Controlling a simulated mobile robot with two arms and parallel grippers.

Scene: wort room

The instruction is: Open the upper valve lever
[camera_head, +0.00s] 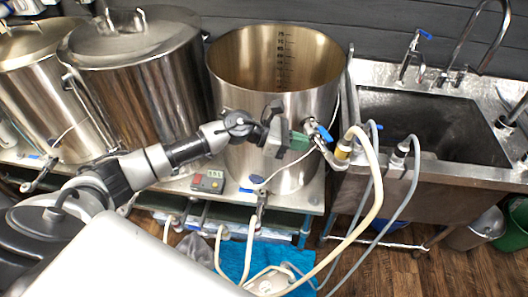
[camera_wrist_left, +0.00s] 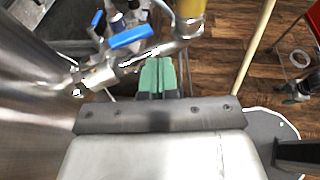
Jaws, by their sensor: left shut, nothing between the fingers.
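The upper valve lever (camera_head: 325,133) is a blue handle on the metal valve at the right side of the open steel pot (camera_head: 228,88). In the left wrist view the blue lever (camera_wrist_left: 131,37) lies above the metal valve body (camera_wrist_left: 122,68), slanting up to the right. My left gripper (camera_head: 303,141) has green fingertips, which are shut and empty, just left of the valve in the head view. In the left wrist view the shut fingertips (camera_wrist_left: 158,68) point at the valve pipe, below the lever. Whether they touch it I cannot tell. My right gripper is not in view.
A pale hose (camera_head: 374,180) hangs from the valve's yellow fitting (camera_head: 343,149). A lower valve (camera_head: 261,198) sits below the pot, near a small control box (camera_head: 208,182). A steel sink (camera_head: 425,125) stands at right; two lidded pots stand at left.

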